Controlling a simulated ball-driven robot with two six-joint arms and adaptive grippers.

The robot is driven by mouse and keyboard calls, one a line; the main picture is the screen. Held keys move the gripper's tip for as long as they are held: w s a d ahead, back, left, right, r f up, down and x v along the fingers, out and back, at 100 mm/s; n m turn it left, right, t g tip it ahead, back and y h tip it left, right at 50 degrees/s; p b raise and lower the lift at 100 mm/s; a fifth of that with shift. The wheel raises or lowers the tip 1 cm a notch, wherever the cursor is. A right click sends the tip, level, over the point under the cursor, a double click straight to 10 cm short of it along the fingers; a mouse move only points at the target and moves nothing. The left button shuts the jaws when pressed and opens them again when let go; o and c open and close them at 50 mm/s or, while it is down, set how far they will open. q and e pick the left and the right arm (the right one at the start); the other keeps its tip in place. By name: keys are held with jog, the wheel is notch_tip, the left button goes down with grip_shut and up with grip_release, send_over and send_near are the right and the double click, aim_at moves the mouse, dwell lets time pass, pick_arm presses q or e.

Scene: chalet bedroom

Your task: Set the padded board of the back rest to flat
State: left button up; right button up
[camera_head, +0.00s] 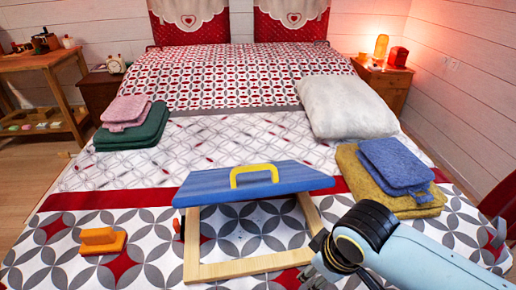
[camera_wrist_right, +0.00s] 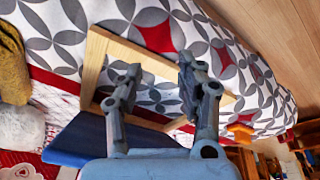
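The back rest lies on the bed. Its pale wooden frame (camera_head: 190,245) is open, with the bedspread showing through it. Its blue padded board (camera_head: 215,184) is tilted up at the far side of the frame, with a yellow handle (camera_head: 254,170) on its upper edge. My right gripper (camera_head: 312,272) is near the frame's near right corner, apart from the board. In the right wrist view my right gripper (camera_wrist_right: 158,65) has its fingers spread with nothing between them. The frame (camera_wrist_right: 95,60) and blue board (camera_wrist_right: 85,140) show beyond and beside them. My left gripper is out of view.
An orange block with a handle (camera_head: 101,241) lies left of the frame. Folded yellow and blue cloths (camera_head: 395,165) lie to the right, below a white pillow (camera_head: 345,105). Green and pink cloths (camera_head: 130,125) lie at the left. The bed's middle is clear.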

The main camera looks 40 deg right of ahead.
jog(key=w+r+n+y+p, duration=0.1)
jog(key=w+r+n+p, duration=0.1)
jog(key=w+r, duration=0.4)
jog(key=n+y+p, duration=0.2)
jog(key=n+y, duration=0.2)
jog(key=n, duration=0.6)
send_near(248, 170)
jog(key=x, duration=0.2)
jog(key=d+x, duration=0.1)
jog(key=x, duration=0.4)
jog(key=shift+w+d+f, duration=0.1)
jog(key=shift+d+f, duration=0.05)
jog(key=shift+f, duration=0.25)
grip_shut()
